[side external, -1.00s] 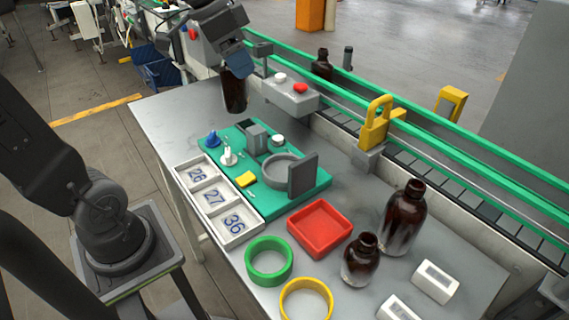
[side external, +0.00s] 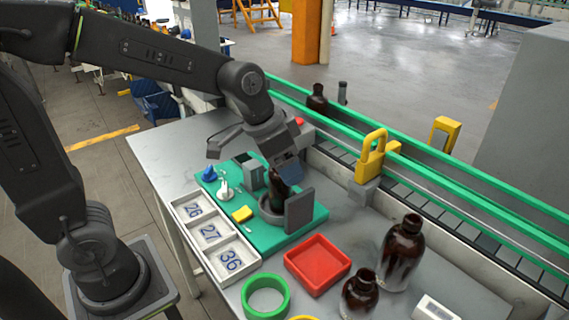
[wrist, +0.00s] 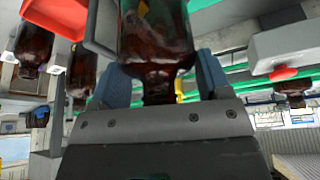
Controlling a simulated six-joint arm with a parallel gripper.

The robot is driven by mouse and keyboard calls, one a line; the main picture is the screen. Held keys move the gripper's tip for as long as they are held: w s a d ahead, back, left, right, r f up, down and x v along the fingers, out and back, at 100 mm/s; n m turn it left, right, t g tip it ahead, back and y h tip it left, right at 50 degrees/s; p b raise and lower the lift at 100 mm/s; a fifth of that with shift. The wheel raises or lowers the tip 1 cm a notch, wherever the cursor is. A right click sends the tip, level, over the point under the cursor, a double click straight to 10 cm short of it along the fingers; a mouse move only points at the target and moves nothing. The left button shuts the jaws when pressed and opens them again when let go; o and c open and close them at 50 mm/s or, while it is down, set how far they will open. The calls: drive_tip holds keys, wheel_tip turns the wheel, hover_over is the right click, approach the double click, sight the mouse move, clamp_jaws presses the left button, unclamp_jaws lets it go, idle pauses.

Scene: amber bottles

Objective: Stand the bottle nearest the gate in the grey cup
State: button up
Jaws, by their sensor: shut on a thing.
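My gripper (side external: 287,170) is shut on the neck of a brown bottle (side external: 277,190). In the wrist view my gripper's blue fingers (wrist: 165,85) lie on both sides of the neck, and the bottle (wrist: 155,35) fills the middle. The bottle is about upright, with its lower end at the round grey cup (side external: 267,214) on the green mat (side external: 310,217). I cannot tell whether its base touches the cup's floor. A yellow lock-shaped piece (side external: 371,158) stands at the conveyor edge and may be the gate.
A grey upright plate (side external: 299,210) stands close right of the cup. Two brown bottles (side external: 402,252) (side external: 360,293) stand front right; another (side external: 317,103) is by the conveyor. A red tray (side external: 317,265), green ring (side external: 266,298) and numbered tray (side external: 212,235) lie in front.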

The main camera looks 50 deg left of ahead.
drive_tip(key=shift+f, duration=0.35)
drive_tip(key=shift+f, duration=0.1)
drive_tip(key=o, duration=1)
drive_tip(key=shift+f, duration=0.1)
drive_tip(key=shift+r, duration=0.4)
drive_tip(key=v, duration=1.1)
drive_tip(key=s+f+n, duration=0.1)
drive_tip(key=s+f, duration=0.1)
drive_tip(key=s, duration=0.1)
drive_tip(key=s+a+f+n+y, duration=0.1)
drive_tip(key=s+f, duration=0.2)
drive_tip(key=s+a+f+n+t, duration=0.1)
drive_tip(key=s+f, duration=0.1)
drive_tip(key=s, duration=0.2)
drive_tip(key=shift+a+f+n+y, duration=0.15)
drive_tip(key=shift+a+n+y, duration=0.15)
drive_tip(key=shift+n, duration=0.1)
